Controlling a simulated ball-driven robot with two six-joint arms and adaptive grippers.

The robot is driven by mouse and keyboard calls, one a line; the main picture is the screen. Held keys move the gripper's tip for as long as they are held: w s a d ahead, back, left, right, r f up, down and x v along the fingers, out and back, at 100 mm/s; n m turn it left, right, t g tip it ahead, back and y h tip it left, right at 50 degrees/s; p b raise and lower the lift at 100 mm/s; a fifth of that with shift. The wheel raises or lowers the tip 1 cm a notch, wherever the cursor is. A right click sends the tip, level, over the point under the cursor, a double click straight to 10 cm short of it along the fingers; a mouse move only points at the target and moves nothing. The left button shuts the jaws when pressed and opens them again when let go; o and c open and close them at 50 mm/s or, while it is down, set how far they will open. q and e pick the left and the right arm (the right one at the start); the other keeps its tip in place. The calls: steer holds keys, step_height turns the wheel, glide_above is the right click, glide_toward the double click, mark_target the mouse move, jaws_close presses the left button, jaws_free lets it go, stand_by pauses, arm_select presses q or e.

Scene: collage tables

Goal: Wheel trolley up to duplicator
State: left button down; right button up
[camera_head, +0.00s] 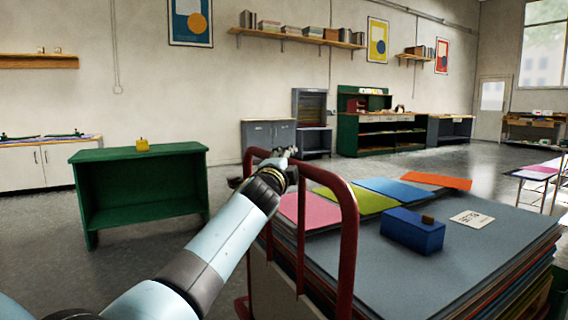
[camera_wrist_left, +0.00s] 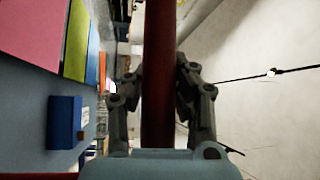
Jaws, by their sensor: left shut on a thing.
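The trolley has a dark red tubular handle (camera_head: 350,222) and carries a thick stack of large coloured sheets (camera_head: 440,280) with a grey-blue sheet on top. My left gripper (camera_head: 284,156) is at the handle's top bar, its own body partly hiding the bar. In the left wrist view the handle bar (camera_wrist_left: 158,105) runs between the two fingers, which are shut on it. My right gripper is not in view. I cannot tell which thing is the duplicator; a grey cabinet unit with an open slatted front (camera_head: 310,108) stands by the back wall.
On the stack lie pink, green, blue and orange sheets, a blue box (camera_head: 412,232) and a white card (camera_head: 472,219). A green table (camera_head: 138,157) stands to the left. A green shelf unit (camera_head: 375,125) is at the back wall. Grey floor (camera_head: 235,180) is clear between.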

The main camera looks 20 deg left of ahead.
arm_select(q)
steer(key=c, duration=1.1)
jaws_free()
steer(key=shift+f, duration=0.6)
steer(key=shift+c, duration=0.2)
steer(key=shift+o, duration=0.6)
steer(key=shift+a+r, duration=0.1)
steer(key=shift+r, duration=0.15)
steer(key=s+d+f, duration=0.1)
steer(key=s, duration=1.1)
steer(key=shift+f, duration=0.35)
